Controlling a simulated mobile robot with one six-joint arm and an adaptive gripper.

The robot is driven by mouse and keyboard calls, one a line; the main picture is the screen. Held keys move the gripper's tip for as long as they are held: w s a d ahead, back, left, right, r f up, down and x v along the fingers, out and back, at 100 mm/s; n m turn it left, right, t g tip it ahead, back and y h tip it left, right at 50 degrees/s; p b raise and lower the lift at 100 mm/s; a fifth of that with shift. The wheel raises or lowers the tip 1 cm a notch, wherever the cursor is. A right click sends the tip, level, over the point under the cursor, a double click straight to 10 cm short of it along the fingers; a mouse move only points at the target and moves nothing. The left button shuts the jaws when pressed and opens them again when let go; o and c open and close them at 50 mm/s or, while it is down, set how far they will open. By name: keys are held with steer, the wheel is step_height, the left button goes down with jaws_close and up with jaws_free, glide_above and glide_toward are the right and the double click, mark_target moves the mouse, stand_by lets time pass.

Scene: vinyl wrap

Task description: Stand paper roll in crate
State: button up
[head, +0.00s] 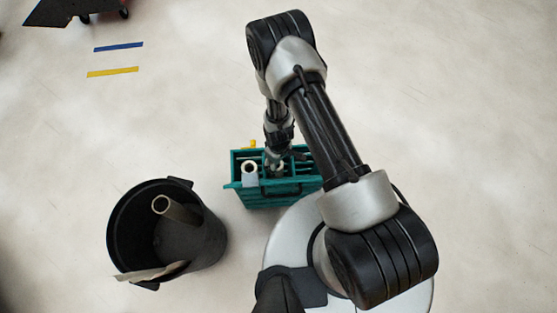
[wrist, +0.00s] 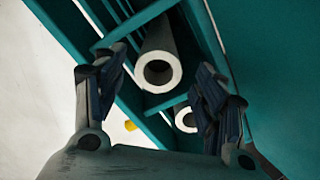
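The teal crate (head: 258,200) stands on the floor beside my base and has dividers inside. A white paper roll (head: 250,174) stands upright in its left part. A second pale roll (head: 279,168) shows in the crate just below my gripper (head: 274,158). In the wrist view, the crate wall (wrist: 272,60) fills the right side. One hollow roll (wrist: 158,72) stands in a compartment between my fingers, with gaps on both sides. Another roll end (wrist: 186,119) shows near the right finger. My gripper (wrist: 160,78) is open over the crate.
A black bin (head: 203,243) stands left of the crate, with a tube (head: 172,207) leaning inside and a flat pale piece at its rim. A small yellow thing (head: 253,144) shows behind the crate. Blue and yellow strips lie on the far floor. The floor around is mostly clear.

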steer(key=shift+o, duration=0.6)
step_height(320, 180, up, 12)
steer(key=shift+r, duration=0.1)
steer(key=w+d+r+m+t, duration=0.1)
steer(key=d+r+m, duration=0.1)
steer(key=r, duration=1.2)
steer(key=w+d+r+m+t, duration=0.1)
steer(key=d+r+m, duration=0.15)
steer(key=r, duration=1.15)
steer(key=s+d+r+m+t, duration=0.1)
steer(key=s+d+r+m, duration=0.1)
steer(key=s+r, duration=0.5)
steer(key=s+d+r+m+t, duration=0.1)
steer(key=s+d+r, duration=0.3)
steer(key=s+r, duration=0.4)
steer(key=shift+s+d+r+m+t, duration=0.15)
steer(key=shift+s+r+m+t, duration=0.15)
steer(key=shift+m, duration=0.55)
